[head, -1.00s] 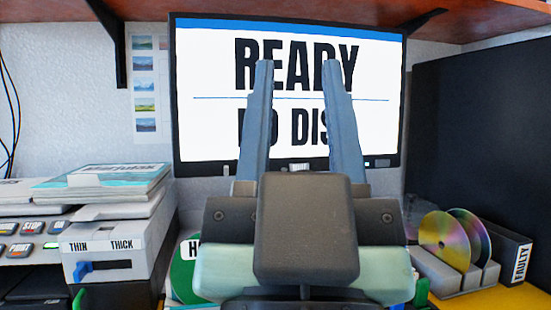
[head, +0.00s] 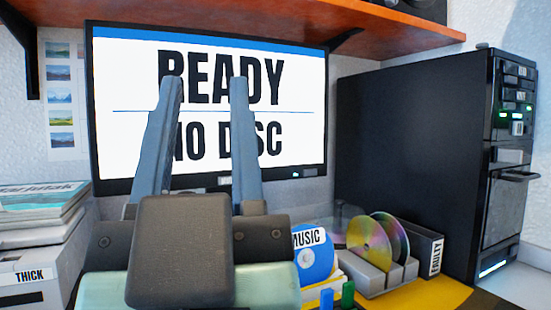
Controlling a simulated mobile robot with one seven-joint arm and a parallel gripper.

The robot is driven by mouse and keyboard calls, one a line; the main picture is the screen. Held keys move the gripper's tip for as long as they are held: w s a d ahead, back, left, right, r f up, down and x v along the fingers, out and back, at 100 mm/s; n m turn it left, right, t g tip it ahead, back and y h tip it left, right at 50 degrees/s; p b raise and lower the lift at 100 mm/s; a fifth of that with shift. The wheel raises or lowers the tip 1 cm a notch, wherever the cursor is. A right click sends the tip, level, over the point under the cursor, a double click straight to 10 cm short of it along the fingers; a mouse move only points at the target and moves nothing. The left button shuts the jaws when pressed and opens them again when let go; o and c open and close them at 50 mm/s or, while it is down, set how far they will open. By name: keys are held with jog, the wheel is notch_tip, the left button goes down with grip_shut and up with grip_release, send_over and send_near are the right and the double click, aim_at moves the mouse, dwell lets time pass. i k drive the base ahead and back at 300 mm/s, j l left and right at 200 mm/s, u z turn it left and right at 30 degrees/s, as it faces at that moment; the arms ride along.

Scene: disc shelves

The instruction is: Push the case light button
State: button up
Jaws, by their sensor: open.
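The black computer case (head: 410,160) stands at the right, its front face turned partly to the right. Its narrow front panel (head: 513,110) shows several small buttons or slots with green lights and a pale lit strip at the bottom. I cannot tell which small part is the case light button. My gripper (head: 206,82) is in the left middle of the view, its two fingers pointing up and apart in front of the monitor. It is open and empty, well to the left of the case.
The monitor (head: 305,110) reads READY, NO DISC. A disc rack (head: 376,278) with upright discs and a FAULTY box (head: 426,248) stand before the case. A blue MUSIC disc (head: 318,262) is near my gripper. An orange shelf (head: 300,22) hangs above. Stacked cases (head: 40,205) sit left.

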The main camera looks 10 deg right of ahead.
aim_at(514, 250)
jog(key=i+z, duration=0.1)
jog(key=z, duration=0.4)
jog(key=i+z, duration=0.1)
jog(key=z, duration=0.4)
jog(key=i+z, duration=0.1)
jog(key=z, duration=0.35)
